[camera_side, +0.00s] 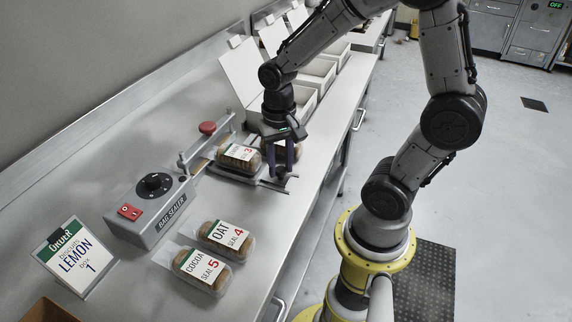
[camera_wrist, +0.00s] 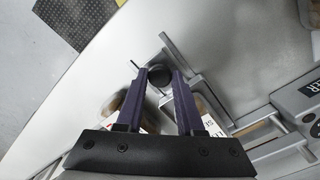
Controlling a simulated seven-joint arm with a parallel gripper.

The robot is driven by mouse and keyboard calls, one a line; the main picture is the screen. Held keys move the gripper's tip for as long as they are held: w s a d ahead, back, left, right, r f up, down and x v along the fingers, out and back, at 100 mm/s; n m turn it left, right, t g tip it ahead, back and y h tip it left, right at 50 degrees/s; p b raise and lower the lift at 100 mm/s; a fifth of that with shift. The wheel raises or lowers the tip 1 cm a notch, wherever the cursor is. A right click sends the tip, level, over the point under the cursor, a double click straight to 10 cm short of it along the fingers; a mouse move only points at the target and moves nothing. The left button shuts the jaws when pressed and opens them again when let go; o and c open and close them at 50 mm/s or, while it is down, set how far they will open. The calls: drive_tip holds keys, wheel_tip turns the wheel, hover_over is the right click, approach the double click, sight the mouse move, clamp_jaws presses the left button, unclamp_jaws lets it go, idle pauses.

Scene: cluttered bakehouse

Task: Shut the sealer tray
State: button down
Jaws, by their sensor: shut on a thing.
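The sealer tray (camera_side: 264,183) is a grey metal frame sticking out from the bag sealer (camera_side: 150,205) toward the bench's front edge. A bag of bread with a label marked 3 (camera_side: 238,156) lies on or over it. My gripper (camera_side: 283,173) is at the tray's outer end, pointing down. In the wrist view my gripper (camera_wrist: 160,78) has its two purple fingers on either side of a round black knob (camera_wrist: 160,75) and is shut on it. The knob sits beside the tray's grey bars (camera_wrist: 186,59). The fingers hide the knob in the side view.
Bags marked OAT 4 (camera_side: 225,237) and COCOA 5 (camera_side: 201,268) lie in front of the sealer. An order card for lemon (camera_side: 75,259) stands at left. Open white boxes (camera_side: 316,77) line the back of the bench. A red knob (camera_side: 207,128) tops the sealer's bar.

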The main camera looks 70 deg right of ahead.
drive_tip(key=shift+w+r, duration=0.1)
drive_tip(key=shift+w, duration=0.25)
drive_tip(key=c, duration=0.9)
unclamp_jaws()
drive_tip(key=o, duration=0.4)
drive_tip(key=shift+s, duration=0.1)
wheel_tip(320, 180, up, 14)
drive_tip(key=shift+f, duration=0.1)
